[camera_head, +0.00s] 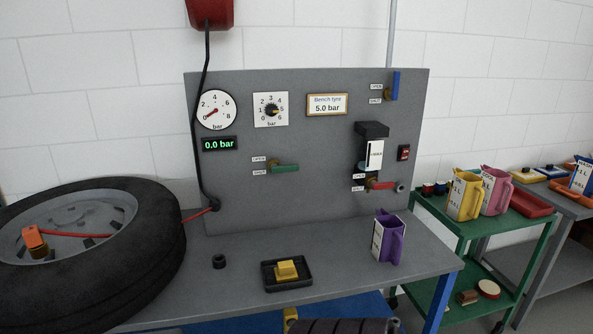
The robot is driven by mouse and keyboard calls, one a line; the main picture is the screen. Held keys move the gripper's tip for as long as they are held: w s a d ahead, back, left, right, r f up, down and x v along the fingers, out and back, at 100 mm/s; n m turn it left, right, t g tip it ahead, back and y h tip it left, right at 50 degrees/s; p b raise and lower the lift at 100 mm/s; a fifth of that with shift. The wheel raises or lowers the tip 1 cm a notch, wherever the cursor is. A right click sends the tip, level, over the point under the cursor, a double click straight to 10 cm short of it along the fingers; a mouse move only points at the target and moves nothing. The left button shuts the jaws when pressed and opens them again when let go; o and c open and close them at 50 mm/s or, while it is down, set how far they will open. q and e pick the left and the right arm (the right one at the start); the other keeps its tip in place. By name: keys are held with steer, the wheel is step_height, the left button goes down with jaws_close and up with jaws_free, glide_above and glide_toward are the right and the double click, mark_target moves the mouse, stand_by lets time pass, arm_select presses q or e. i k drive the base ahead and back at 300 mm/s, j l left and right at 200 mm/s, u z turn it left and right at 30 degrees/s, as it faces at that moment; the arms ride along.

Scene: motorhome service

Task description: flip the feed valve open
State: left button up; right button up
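Three lever valves with small OPEN and SHUT labels are on the grey panel (330,130); no label I can read says which is the feed valve. A blue lever (397,84) stands upright at the top right. A green lever (285,168) lies level, pointing right, at the middle. A red lever (383,185) lies roughly level, pointing right, below a dark unit with a white label (374,155). The digital display (219,144) reads 0.0 bar.
A tyre (150,240) lies at the left, with a red hose (197,216). A purple jug (390,238), a black tray (268,282) with a yellow block (287,270) and a small black ring (219,261) are on the bench. A green cart (540,232) with jugs stands at right.

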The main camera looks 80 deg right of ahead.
mark_target(273, 168)
steer(key=z, duration=2.35)
steer(key=i+l+z, duration=0.15)
steer(key=l+z, duration=0.25)
steer(key=i+l+z, duration=0.15)
steer(key=l+z, duration=0.2)
